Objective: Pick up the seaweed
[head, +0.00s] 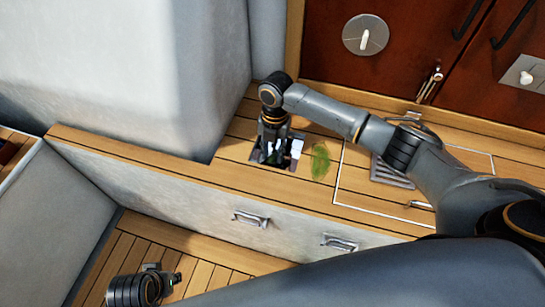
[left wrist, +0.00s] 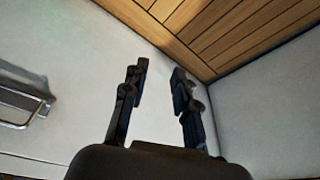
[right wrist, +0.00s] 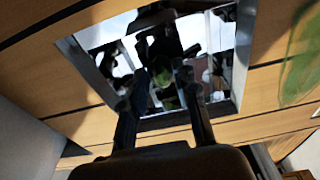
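The seaweed (head: 320,161) is a flat green leaf-like piece lying on the wooden bench top. It also shows, cut off, at the right edge of the right wrist view (right wrist: 302,58). My right gripper (head: 276,157) points down just left of the seaweed, over a square mirror-like panel, apart from the leaf. Its fingers (right wrist: 163,92) look open. A small green patch shows between them; I cannot tell whether it is a reflection. My left gripper (head: 168,277) is low at the lower left, above the floor; its fingers (left wrist: 160,85) are apart and empty.
The metal-framed reflective panel (right wrist: 233,62) is set in the bench. A grey drain grate (head: 390,173) lies right of the seaweed, under my right arm. White drawer fronts with metal handles (head: 251,219) face the planked floor. Red-brown cabinet doors (head: 415,45) stand behind the bench.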

